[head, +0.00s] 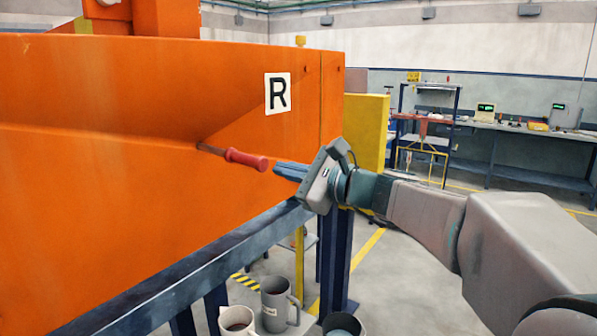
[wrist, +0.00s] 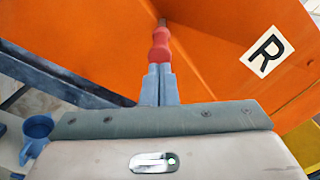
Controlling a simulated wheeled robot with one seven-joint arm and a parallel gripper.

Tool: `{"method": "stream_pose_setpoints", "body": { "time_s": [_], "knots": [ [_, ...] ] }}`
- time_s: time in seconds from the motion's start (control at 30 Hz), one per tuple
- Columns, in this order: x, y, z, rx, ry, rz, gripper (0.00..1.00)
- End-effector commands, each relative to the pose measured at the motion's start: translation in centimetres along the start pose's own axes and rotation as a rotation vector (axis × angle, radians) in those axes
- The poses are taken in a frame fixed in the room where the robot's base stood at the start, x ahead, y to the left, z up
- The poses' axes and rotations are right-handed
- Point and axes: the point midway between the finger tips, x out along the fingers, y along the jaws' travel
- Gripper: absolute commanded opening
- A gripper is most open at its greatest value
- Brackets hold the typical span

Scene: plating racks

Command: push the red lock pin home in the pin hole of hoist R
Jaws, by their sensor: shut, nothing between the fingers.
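The red lock pin (head: 247,160) sticks out of the orange face of hoist R (head: 150,100), with a length of its dark shank showing between the red grip and the face. The pin hole itself is hidden where the shank meets the orange face. My gripper (head: 276,168) is shut and empty, its blue fingertips close to the outer end of the red grip. In the wrist view the pin (wrist: 160,45) lies straight ahead of the closed fingers (wrist: 158,72), in line with them. The tips look to be at or touching its end; I cannot tell which.
A white plate marked R (head: 278,93) is on the orange face, up and right of the pin. A dark blue rail (head: 180,275) runs below. Grey and white mugs (head: 276,305) stand low in front. A workbench (head: 520,145) is at the back right.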

Motion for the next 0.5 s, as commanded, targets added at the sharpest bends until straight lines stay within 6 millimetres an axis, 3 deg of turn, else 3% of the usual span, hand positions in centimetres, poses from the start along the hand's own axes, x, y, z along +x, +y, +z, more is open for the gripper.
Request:
{"method": "stream_pose_setpoints", "body": {
  "time_s": [0.2,0.5],
  "knots": [
    [1.9,0.0,0.1,0.0,0.0,0.002,0.0],
    [2.3,0.1,0.0,-0.001,0.0,0.001,0.0]
  ]
}}
